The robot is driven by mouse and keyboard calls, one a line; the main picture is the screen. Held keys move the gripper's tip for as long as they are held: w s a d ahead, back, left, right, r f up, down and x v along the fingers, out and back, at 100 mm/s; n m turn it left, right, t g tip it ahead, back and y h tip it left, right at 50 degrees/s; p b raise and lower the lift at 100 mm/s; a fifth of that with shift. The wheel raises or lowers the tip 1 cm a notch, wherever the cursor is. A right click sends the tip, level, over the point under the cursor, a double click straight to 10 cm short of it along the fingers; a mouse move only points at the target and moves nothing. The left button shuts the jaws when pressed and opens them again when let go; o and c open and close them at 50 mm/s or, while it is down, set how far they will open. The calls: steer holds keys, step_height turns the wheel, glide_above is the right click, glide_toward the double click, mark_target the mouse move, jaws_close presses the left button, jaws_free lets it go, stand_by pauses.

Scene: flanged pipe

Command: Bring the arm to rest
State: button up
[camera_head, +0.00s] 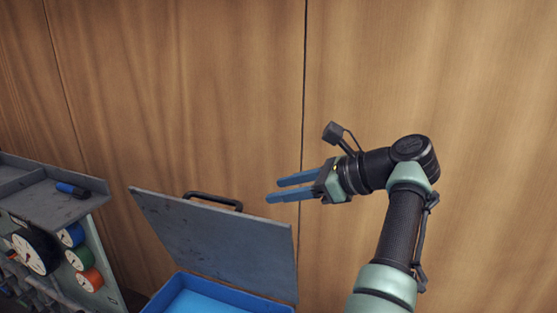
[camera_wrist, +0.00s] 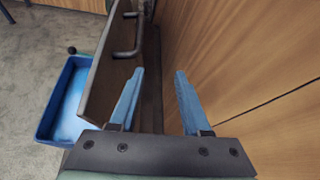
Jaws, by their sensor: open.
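My gripper (camera_head: 273,190) is raised in front of the wood-panelled wall, at the end of my bent arm. Its two blue fingers point left in the head view and stand apart with nothing between them. In the wrist view my gripper (camera_wrist: 157,75) also shows open and empty. In the head view it appears above and to the right of the grey lid with a dark handle. No contact with the lid shows.
A blue box (camera_head: 205,300) stands below the raised grey lid (camera_head: 220,240). Left is a grey panel with dials (camera_head: 35,250) and a shelf (camera_head: 45,197) holding a blue-and-black object (camera_head: 72,190). The wooden wall (camera_head: 430,70) is behind my arm. Grey floor (camera_wrist: 40,45) shows in the wrist view.

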steer(key=w+d+n+t+h+b, duration=0.2)
steer(key=w+d+n+t+h, duration=0.1)
steer(key=d+n+t+h, duration=0.15)
step_height(320, 180, up, 5)
steer(key=s+d+n+t+h+b, duration=0.1)
steer(key=s+n+t+h+b, duration=0.1)
steer(key=n+t+h, duration=0.3)
steer(key=s+a+r+n+t+b, duration=0.1)
steer(key=s+r+n+t, duration=0.3)
steer(key=s, duration=0.5)
steer(key=s+a+r+n+t+h+b, duration=0.1)
steer(key=s+a+r+n+t, duration=0.2)
steer(key=s+r, duration=0.3)
steer(key=s+a+r+n+t+h+b, duration=0.1)
steer(key=s+r+n+t, duration=0.4)
steer(key=s, duration=0.7)
steer(key=shift+a+r, duration=0.55)
steer(key=shift+a, duration=0.25)
